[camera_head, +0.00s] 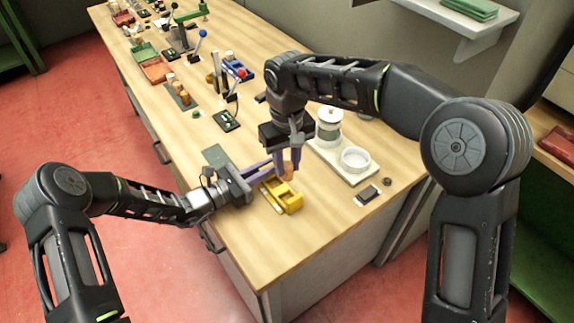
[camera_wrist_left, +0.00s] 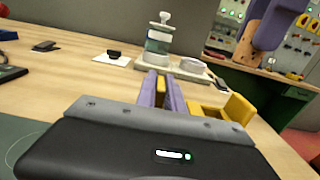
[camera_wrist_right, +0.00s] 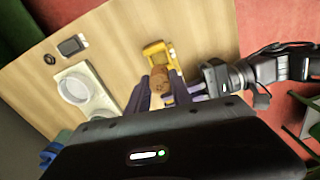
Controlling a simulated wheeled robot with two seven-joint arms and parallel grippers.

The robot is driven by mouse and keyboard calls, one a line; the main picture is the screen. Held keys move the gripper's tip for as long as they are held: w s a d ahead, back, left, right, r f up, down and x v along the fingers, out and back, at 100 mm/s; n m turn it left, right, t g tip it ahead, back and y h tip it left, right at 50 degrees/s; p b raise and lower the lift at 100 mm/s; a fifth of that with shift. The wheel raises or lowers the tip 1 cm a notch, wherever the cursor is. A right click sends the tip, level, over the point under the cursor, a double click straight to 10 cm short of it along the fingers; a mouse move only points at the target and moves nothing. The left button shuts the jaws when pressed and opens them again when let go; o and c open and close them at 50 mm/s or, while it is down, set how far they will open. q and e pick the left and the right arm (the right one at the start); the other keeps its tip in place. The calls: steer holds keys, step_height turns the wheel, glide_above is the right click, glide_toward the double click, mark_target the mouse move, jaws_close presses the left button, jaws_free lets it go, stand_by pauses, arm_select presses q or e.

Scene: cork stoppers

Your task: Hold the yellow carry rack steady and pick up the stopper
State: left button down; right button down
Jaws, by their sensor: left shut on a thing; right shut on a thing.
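The yellow carry rack (camera_head: 291,203) stands near the front of the wooden bench; it also shows in the left wrist view (camera_wrist_left: 237,108) and the right wrist view (camera_wrist_right: 154,50). My left gripper (camera_head: 266,171) reaches in from the left, its purple fingers shut on the rack's left part. Where the fingers meet the rack is partly hidden. My right gripper (camera_head: 293,163) points down over the rack, shut on a brown cork stopper (camera_wrist_right: 161,80). In the left wrist view the stopper (camera_wrist_left: 251,33) shows at upper right, higher than the rack. The right fingers partly cover it.
Right of the rack is a pale tray (camera_head: 359,177) with a white dish (camera_head: 355,159) and a lidded jar (camera_head: 329,126). A small dark device (camera_head: 367,195) lies in front of it. More items line the bench further back. The bench front, near the rack, is clear.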

arm_select(q)
steer(key=c, duration=1.4)
jaws_free()
steer(key=shift+o, duration=0.2)
steer(key=v, duration=1.2)
